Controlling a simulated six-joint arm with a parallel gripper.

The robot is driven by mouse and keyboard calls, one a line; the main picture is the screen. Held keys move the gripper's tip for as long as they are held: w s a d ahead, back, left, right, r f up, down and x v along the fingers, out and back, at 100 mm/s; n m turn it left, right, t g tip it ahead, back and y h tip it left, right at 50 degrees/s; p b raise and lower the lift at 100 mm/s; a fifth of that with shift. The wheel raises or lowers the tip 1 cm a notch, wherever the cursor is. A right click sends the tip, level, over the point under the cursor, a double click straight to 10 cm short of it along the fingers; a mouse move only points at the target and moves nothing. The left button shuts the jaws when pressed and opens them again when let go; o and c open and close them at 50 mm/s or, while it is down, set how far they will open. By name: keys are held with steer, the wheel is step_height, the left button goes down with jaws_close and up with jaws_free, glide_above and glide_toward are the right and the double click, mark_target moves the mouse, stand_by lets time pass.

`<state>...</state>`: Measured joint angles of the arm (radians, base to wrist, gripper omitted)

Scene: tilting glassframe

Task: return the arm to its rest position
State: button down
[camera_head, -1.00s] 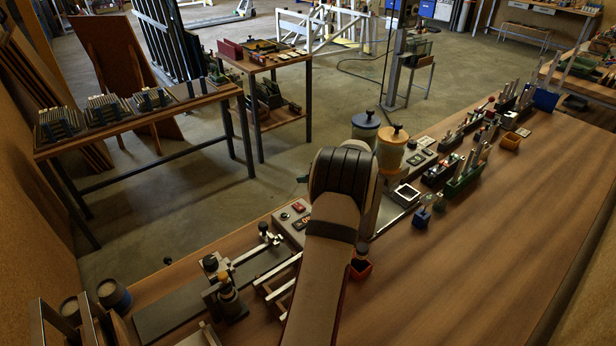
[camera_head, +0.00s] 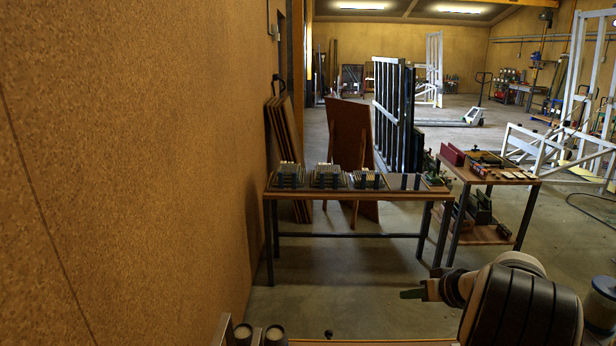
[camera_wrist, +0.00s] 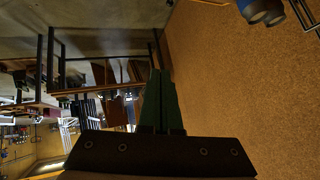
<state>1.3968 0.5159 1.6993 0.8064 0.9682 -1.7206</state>
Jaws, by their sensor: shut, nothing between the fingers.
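My arm's dark, ribbed joint cover shows at the lower right of the head view. My gripper (camera_head: 412,294) sticks out to the left of it, with its green fingers pointing left over the floor in the picture. In the wrist view the two green fingers (camera_wrist: 160,74) lie side by side, shut and with nothing between them. The gripper appears to touch nothing. The lower part of my arm is out of the head view.
A chipboard wall (camera_head: 130,170) fills the left; it also shows in the wrist view (camera_wrist: 235,85). A table (camera_head: 350,195) with racks and a small side table (camera_head: 487,178) stand behind. Two dark cups (camera_head: 275,335) stand at the bottom edge. Open floor (camera_head: 345,290) lies between.

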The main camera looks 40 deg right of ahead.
steer(key=w+a+r+n+g+y, duration=0.1)
steer(key=w+a+y, duration=0.15)
steer(key=a, duration=0.65)
steer(key=w+a+r+g+y, duration=0.15)
steer(key=w+a, duration=0.25)
steer(key=a, duration=0.5)
steer(key=w+a+r+n+y, duration=0.1)
steer(key=w+a+r, duration=0.15)
steer(key=a, duration=0.65)
steer(key=s+a+g+y, duration=0.1)
steer(key=s+a+g, duration=0.15)
steer(key=a, duration=0.45)
steer(key=s+a+g+y, duration=0.1)
steer(key=s+a, duration=0.2)
steer(key=a, duration=0.5)
steer(key=s+a+f+g+h, duration=0.1)
steer(key=s+a+f, duration=0.1)
steer(key=s, duration=0.4)
steer(key=s+a+f+g+h, duration=0.1)
steer(key=s+a+g, duration=0.1)
steer(key=s+a, duration=0.3)
steer(key=shift+s+f+h, duration=0.3)
steer(key=shift+s+f, duration=0.1)
steer(key=shift+s, duration=0.85)
steer(key=c, duration=1.6)
jaws_free()
